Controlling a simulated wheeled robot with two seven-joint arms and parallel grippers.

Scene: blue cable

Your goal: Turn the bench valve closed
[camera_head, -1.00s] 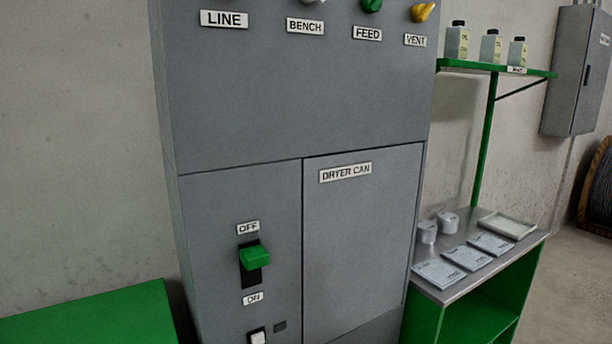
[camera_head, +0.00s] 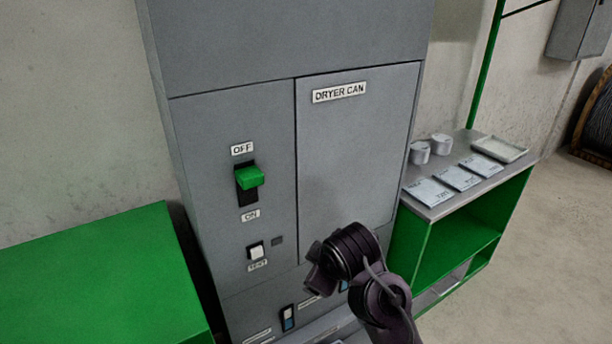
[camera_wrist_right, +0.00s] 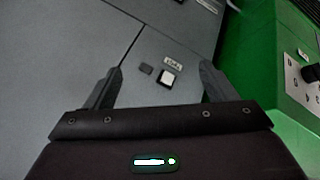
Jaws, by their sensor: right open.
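No valve shows in either view now; the part of the cabinet with the BENCH label is above the picture. My right gripper (camera_head: 316,272) is in front of the lower part of the grey cabinet (camera_head: 240,125), below the DRYER CAN door. In the right wrist view its two fingers (camera_wrist_right: 160,78) are spread apart with nothing held. My left gripper is not in view.
The cabinet front has a green OFF/ON lever (camera_head: 249,177) and the white TEST button (camera_head: 256,251). A green bench (camera_head: 100,270) stands at left. A metal-topped green shelf unit (camera_head: 430,208) with cans and cards stands at right.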

